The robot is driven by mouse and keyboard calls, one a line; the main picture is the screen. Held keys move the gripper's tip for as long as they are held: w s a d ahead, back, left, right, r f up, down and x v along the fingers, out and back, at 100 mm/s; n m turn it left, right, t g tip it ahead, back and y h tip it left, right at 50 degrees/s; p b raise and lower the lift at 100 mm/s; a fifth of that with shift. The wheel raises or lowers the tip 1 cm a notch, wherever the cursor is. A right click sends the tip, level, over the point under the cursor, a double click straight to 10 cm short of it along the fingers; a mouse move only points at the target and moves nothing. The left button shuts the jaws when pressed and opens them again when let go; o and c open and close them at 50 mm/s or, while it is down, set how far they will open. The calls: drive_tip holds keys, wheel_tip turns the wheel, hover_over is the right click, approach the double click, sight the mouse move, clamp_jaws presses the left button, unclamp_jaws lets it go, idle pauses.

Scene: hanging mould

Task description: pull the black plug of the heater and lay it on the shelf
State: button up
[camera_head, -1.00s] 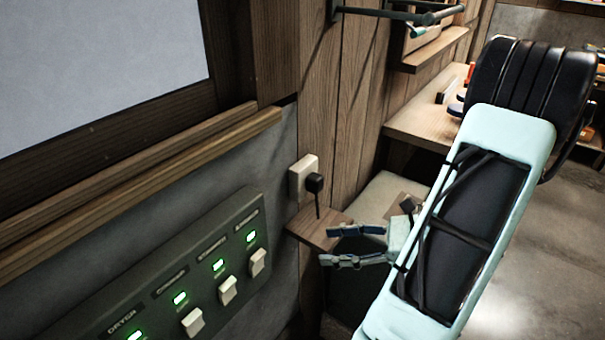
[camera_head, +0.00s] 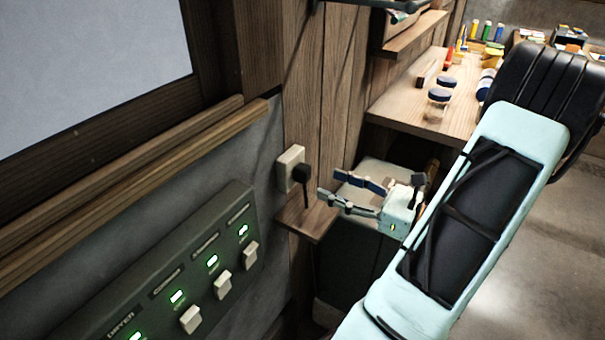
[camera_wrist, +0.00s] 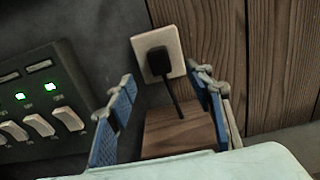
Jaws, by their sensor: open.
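The black plug (camera_head: 301,176) sits in a white wall socket (camera_head: 290,166), with its cord hanging down. In the wrist view the plug (camera_wrist: 158,61) shows on the socket plate (camera_wrist: 175,44), between and beyond my fingers. The small wooden shelf (camera_head: 307,221) is on the wall just below the socket; it also shows in the wrist view (camera_wrist: 176,133). My gripper (camera_head: 328,197) is open and empty, to the right of the plug and apart from it. In the wrist view my gripper's blue fingers (camera_wrist: 163,88) stand left and right of the plug.
A dark switch panel (camera_head: 170,275) with green lights and white switches is on the wall to the left. A wooden ledge (camera_head: 130,185) runs above it. A workbench (camera_head: 425,110) with jars and tools stands at the back right.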

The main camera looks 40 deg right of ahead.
sight(309, 176)
drive_tip(key=x, duration=0.7)
drive_tip(key=shift+w+a, duration=0.1)
drive_tip(key=shift+w, duration=0.05)
drive_tip(key=shift+p, duration=0.35)
idle(1.1)
clamp_jaws()
idle(0.4)
drive_tip(key=v, duration=0.6)
drive_tip(key=shift+p, duration=0.4)
idle(0.6)
